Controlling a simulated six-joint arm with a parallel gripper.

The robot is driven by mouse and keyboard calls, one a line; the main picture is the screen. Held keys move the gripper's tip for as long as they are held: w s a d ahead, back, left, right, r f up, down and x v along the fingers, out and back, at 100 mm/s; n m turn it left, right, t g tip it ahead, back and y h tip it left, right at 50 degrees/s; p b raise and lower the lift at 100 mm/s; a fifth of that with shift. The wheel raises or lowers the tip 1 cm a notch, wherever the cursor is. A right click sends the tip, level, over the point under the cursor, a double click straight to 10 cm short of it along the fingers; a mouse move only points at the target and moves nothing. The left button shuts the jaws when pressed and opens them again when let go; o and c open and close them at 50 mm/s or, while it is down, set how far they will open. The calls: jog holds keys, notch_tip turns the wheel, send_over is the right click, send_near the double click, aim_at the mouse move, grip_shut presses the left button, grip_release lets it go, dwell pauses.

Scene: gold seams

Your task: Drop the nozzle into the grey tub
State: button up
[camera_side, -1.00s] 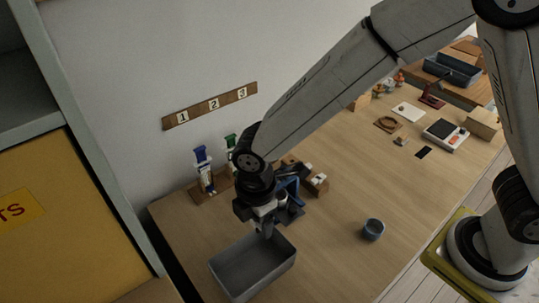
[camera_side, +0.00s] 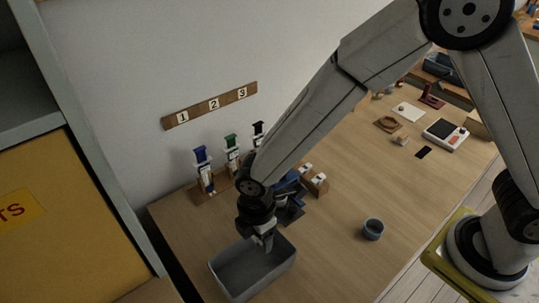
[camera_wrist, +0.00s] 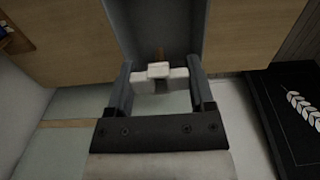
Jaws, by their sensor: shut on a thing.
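The grey tub (camera_side: 222,277) stands open-topped at the near left end of the table. My gripper (camera_side: 267,243) points down over the tub's back part; I cannot tell from the side view how far its tips reach below the rim. In the wrist view my gripper (camera_wrist: 160,82) is shut on a white nozzle (camera_wrist: 158,70) with a thin brownish tip, held between the two fingers. The tub's grey inside (camera_wrist: 155,22) shows beyond the nozzle. In the side view the nozzle is too small to tell from the fingers.
Holders with blue (camera_side: 201,156), green and black-topped tools stand along the wall behind the tub. Small wooden blocks (camera_side: 318,183) and a dark blue stand (camera_side: 290,212) are right of my gripper. A blue-grey cup (camera_side: 373,230) stands further right, with clear table around it.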

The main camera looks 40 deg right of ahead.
jog(key=shift+f, duration=0.35)
jog(key=o, duration=0.9)
jog(key=shift+r, duration=0.15)
jog(key=shift+r, duration=3.8)
